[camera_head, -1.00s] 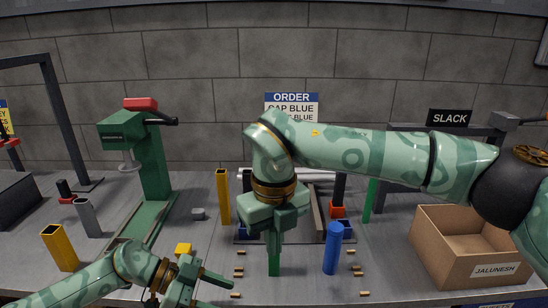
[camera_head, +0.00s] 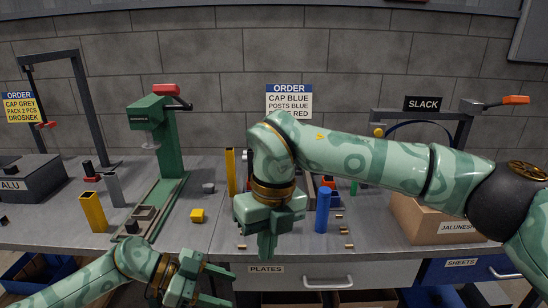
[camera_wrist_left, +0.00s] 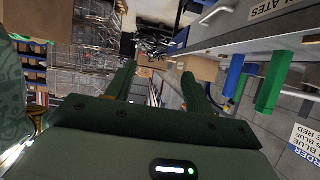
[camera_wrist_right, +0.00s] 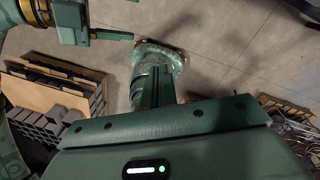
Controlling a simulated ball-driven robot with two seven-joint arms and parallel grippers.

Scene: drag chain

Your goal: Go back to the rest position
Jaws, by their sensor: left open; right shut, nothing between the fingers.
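My right gripper (camera_head: 267,250) hangs in front of the bench in the head view, fingers pointing down, shut and empty. Its arm crosses the right half of the picture and hides part of the bench. My left gripper (camera_head: 228,286) is low in the head view, in front of the bench edge. Its fingers are apart with nothing between them, and they also show apart in the left wrist view (camera_wrist_left: 160,85). In the right wrist view my right gripper's fingers (camera_wrist_right: 155,85) are together above the floor.
A drawer front marked PLATES (camera_head: 330,275) lies just behind the grippers. Bare floor shows in the right wrist view.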

